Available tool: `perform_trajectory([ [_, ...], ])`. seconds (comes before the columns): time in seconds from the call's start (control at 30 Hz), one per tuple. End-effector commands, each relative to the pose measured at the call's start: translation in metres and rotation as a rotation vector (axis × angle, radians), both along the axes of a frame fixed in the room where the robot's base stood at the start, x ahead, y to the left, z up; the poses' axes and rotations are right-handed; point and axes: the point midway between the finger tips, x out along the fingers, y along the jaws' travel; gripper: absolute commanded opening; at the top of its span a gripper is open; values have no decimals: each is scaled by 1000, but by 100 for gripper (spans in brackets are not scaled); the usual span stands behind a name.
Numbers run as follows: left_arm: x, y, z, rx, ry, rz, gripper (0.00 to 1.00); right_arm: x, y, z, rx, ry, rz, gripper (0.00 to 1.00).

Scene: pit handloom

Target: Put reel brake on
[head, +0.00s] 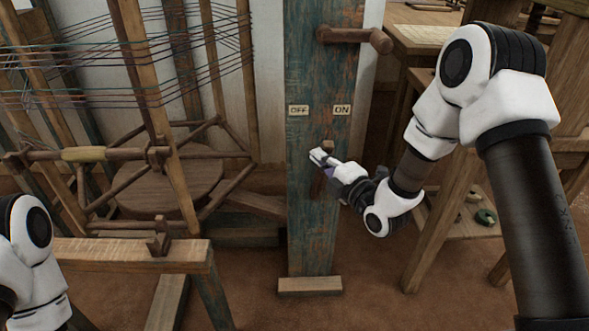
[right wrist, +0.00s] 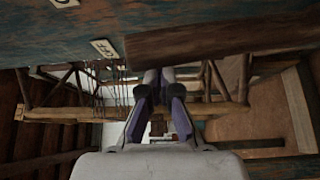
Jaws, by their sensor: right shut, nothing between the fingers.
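A blue-painted wooden post (head: 305,225) carries an OFF label (head: 298,110) on the left and an ON label (head: 342,110) on the right. Below and between them is a brown wooden brake lever (head: 328,146), its lower part largely hidden by my right gripper (head: 320,157). In the right wrist view, the lever (right wrist: 220,42) crosses the upper right, its left end near the OFF label (right wrist: 104,48). My right gripper (right wrist: 158,78) is shut and empty, its fingertips close by the lever. I cannot tell whether they touch it. My left gripper is out of view.
A wooden crank handle (head: 350,37) sticks out of the post above the labels. A reel frame with stretched threads (head: 125,70) stands at left, behind a wooden beam (head: 125,254). A wooden table (head: 425,40) stands at right. The floor right of the post's foot is clear.

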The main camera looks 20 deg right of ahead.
Motion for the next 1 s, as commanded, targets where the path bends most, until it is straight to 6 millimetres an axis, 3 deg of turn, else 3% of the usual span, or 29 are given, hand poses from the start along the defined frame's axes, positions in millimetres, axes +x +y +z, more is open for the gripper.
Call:
perform_trajectory([
  [0.4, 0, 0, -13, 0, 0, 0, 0, -10, -34, -5, 199, -56, -2, 0],
  [1.0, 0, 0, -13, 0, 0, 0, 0, -10, -40, -5, 223, -63, -8, 0],
])
